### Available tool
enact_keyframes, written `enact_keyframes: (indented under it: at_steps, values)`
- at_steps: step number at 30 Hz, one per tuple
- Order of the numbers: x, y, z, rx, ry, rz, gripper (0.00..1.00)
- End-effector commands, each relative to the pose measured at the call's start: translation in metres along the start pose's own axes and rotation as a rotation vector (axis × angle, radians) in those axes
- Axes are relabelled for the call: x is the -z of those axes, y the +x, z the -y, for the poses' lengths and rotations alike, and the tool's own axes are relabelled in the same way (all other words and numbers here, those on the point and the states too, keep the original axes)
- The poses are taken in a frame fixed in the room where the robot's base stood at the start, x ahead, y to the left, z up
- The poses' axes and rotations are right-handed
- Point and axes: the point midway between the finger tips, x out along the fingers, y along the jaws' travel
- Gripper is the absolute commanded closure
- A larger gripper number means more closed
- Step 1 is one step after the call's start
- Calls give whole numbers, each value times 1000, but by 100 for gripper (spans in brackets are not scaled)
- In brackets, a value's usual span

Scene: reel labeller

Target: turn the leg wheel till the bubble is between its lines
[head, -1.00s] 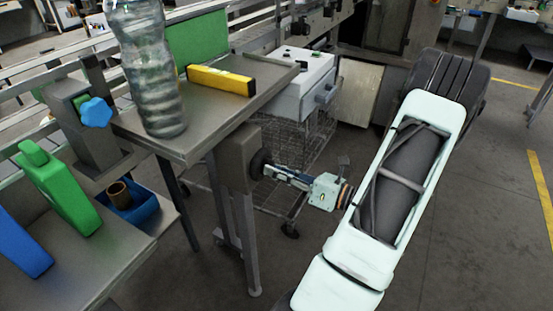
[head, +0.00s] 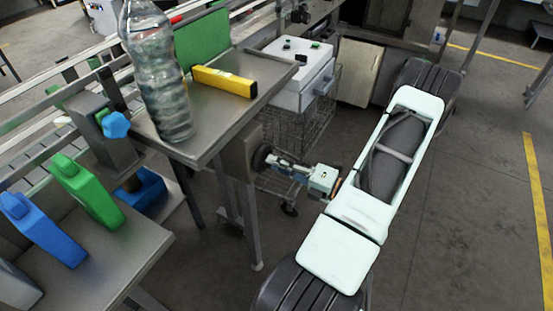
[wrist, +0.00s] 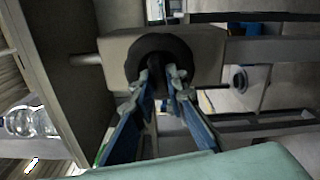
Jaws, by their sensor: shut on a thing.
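The black leg wheel (head: 261,158) sits on the side of a grey block on the table's leg. It also shows in the wrist view (wrist: 162,48) as a dark round knob on the block. My gripper (head: 276,161) reaches it from the right, its fingers shut on the wheel; in the wrist view my gripper (wrist: 167,78) has both blue fingers at the wheel's lower part. The yellow spirit level (head: 224,81) lies on the steel table top (head: 213,108). Its vial is a small pale spot; the bubble and its lines are too small to tell.
A clear plastic bottle (head: 160,85) stands on the table's left part, near a green panel (head: 203,40). A blue star knob (head: 116,125) is at the left. A wire trolley (head: 290,140) stands behind my gripper.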

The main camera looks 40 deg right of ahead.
Motion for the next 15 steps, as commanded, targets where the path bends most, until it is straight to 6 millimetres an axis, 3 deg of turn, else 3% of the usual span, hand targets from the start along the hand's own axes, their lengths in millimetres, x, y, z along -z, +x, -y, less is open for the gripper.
enact_keyframes:
  at_steps: [15]
  values:
    - [0, -1, 0, 2, 214, 1, 100]
